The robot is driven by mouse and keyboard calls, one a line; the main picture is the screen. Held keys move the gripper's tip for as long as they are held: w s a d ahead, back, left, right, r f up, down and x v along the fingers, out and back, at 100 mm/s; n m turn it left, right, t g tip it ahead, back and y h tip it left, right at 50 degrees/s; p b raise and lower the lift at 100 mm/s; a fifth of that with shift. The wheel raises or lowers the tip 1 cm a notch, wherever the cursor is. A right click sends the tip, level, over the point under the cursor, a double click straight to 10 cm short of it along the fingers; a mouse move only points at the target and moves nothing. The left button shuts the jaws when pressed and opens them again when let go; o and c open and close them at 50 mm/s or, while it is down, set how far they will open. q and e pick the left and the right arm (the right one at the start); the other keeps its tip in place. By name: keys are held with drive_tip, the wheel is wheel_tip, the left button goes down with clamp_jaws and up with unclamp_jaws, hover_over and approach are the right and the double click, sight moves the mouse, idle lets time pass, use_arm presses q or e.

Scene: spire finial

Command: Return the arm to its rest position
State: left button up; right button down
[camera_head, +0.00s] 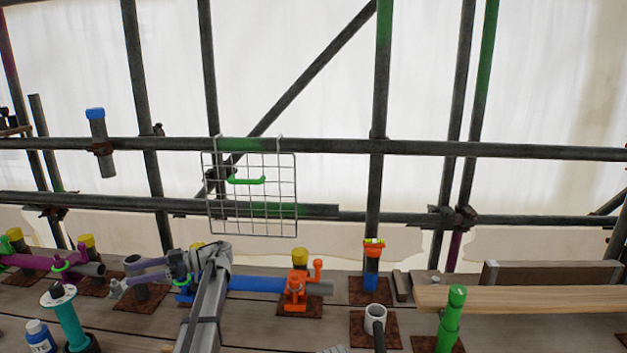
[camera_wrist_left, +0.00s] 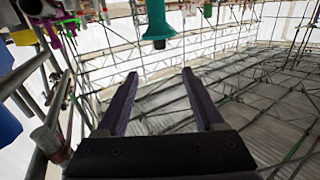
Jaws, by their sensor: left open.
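My left arm comes up from the bottom of the head view, and its gripper (camera_head: 122,276) points left over the plank deck. Its two purple fingers are spread apart with nothing between them. In the left wrist view the open fingers (camera_wrist_left: 160,76) show clearly, with an empty gap. A teal flanged post (camera_head: 70,320) stands at lower left in the head view, apart from the gripper. A teal flanged piece also shows beyond the fingertips in the wrist view (camera_wrist_left: 157,28). My right gripper does not show.
A wire basket (camera_head: 253,228) hangs on the scaffold rail. A blue tube (camera_head: 257,284) with an orange clamp (camera_head: 295,291) lies right of my arm. A blue bottle (camera_head: 40,337), a green post (camera_head: 450,322) and a timber board (camera_head: 530,298) stand or lie on the deck.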

use_arm(q)
drive_tip(key=s+d+f+m+t+h, duration=0.2)
drive_tip(key=s+d+f+m, duration=0.3)
drive_tip(key=d, duration=0.4)
drive_tip(key=s+d+f+m+t+h+p, duration=0.1)
drive_tip(key=s+d+f+m+h, duration=0.4)
drive_tip(key=d, duration=0.5)
drive_tip(key=s+d+f+m+t+h, duration=0.3)
drive_tip(key=s+d+f+m+t, duration=0.1)
drive_tip(key=s+d+f+m, duration=0.3)
drive_tip(key=shift+s+d+f+m+p, duration=0.1)
drive_tip(key=shift+s+d+m+p, duration=0.15)
drive_tip(key=shift+d+m, duration=0.5)
drive_tip(key=shift+s+d+m+p, duration=0.1)
drive_tip(key=shift+s+d+m, duration=0.25)
drive_tip(key=shift+d+m, duration=0.35)
drive_tip(key=s+d+f+m+h, duration=0.2)
drive_tip(key=s+d+m+h, duration=0.3)
drive_tip(key=s+d, duration=0.3)
drive_tip(key=d+m, duration=0.1)
drive_tip(key=d, duration=0.1)
drive_tip(key=shift+s+d, duration=0.35)
drive_tip(key=shift+d, duration=0.05)
drive_tip(key=shift+f+m, duration=0.1)
drive_tip(key=shift+m, duration=0.15)
drive_tip(key=shift+c, duration=0.2)
